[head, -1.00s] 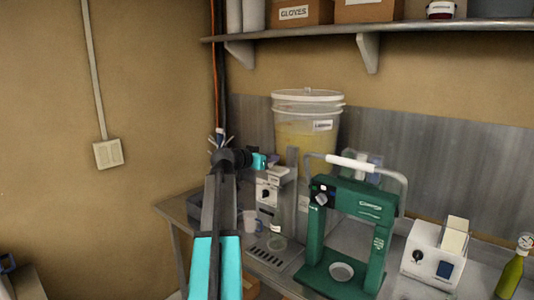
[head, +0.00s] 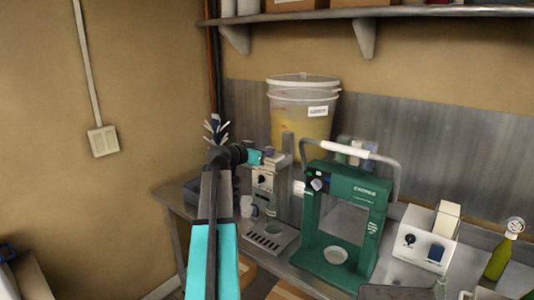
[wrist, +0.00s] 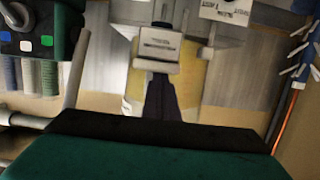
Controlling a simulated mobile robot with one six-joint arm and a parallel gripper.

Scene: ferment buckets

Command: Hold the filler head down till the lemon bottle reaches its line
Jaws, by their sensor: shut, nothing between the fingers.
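The grey filler (head: 265,183), with a black knob, stands on the bench in front of the bucket of yellow liquid (head: 301,130). My gripper (head: 262,157) is at the filler's top, beside its upright. In the wrist view my dark fingers (wrist: 164,100) are together and empty, with their tips just at a grey labelled block (wrist: 159,45) that looks like the filler head; I cannot tell whether they touch. The drip tray (head: 268,241) shows below.
A green bench machine (head: 370,195) with a raised handle stands close right of the filler. A white box with a knob (head: 427,240) and a green bottle (head: 497,262) are farther right. A small white cup (head: 247,206) is left of the filler. A shelf (head: 400,12) runs above.

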